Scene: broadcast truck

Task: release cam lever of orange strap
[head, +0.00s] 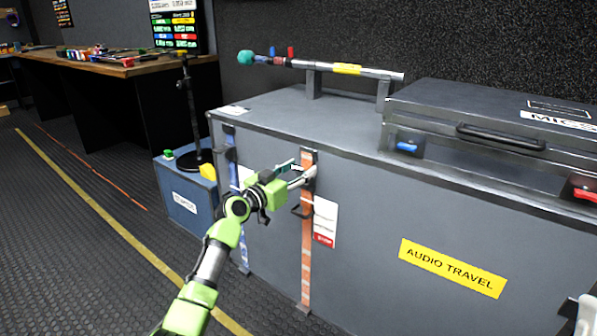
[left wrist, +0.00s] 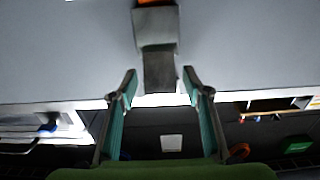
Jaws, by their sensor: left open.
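My left gripper (head: 303,174) is open at the upper strap. In the left wrist view a dark grey lever (left wrist: 159,70) hangs from a lighter buckle (left wrist: 156,27), with a bit of orange strap at the top edge. The lever's end lies between the open fingertips of my left gripper (left wrist: 160,85). Contact cannot be told. My right gripper is not seen.
A blue strap (head: 243,253) is left of the orange one. A white and red tag (head: 325,222) hangs just right of the orange strap. A MICS case (head: 480,110) and a pole (head: 345,69) lie on top. A blue box (head: 187,196) stands left; floor is free farther left.

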